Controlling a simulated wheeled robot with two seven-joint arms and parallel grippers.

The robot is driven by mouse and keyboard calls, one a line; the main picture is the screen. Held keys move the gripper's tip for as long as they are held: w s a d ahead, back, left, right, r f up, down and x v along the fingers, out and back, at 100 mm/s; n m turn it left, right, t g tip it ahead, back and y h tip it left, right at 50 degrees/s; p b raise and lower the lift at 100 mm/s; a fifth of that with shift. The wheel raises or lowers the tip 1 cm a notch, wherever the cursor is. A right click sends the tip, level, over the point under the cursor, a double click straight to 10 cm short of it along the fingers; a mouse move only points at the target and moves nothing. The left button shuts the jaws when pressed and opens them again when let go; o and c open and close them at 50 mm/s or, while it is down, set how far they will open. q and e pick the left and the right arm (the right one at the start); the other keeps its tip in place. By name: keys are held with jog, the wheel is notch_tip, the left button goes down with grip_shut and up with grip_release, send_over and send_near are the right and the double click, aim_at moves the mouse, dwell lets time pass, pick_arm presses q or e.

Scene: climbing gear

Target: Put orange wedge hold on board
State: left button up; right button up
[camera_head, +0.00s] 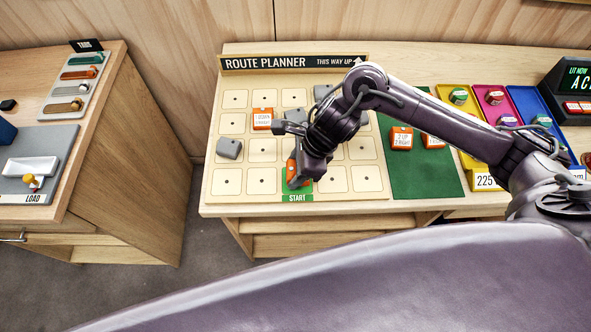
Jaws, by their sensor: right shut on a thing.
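The route planner board (215,170) lies on the table in the middle of the view, a grid of pale squares. My right gripper (299,174) is over its front row and is shut on an orange hold (291,170). This hold is at the green START square (297,198); the gripper hides much of it, and I cannot tell whether it touches the board. Another orange hold (263,118) with a white label sits on a left square. Two more labelled orange holds, one (402,138) reading "2 UP 2 RIGHT", lie on the green mat (425,185). My left gripper is not in view.
Grey blocks (229,148) occupy some board squares. Yellow (467,160), magenta and blue trays with small coloured holds stand to the right, near a dark display (572,85). A side cabinet at left carries a tabs rack (77,85) and a grey load plate (40,150).

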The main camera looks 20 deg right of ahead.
jog(key=shift+f, duration=0.95)
jog(key=shift+f, duration=0.15)
jog(key=o, duration=1)
jog(key=shift+c, duration=0.2)
jog(key=shift+r, duration=0.2)
jog(key=v, duration=1.2)
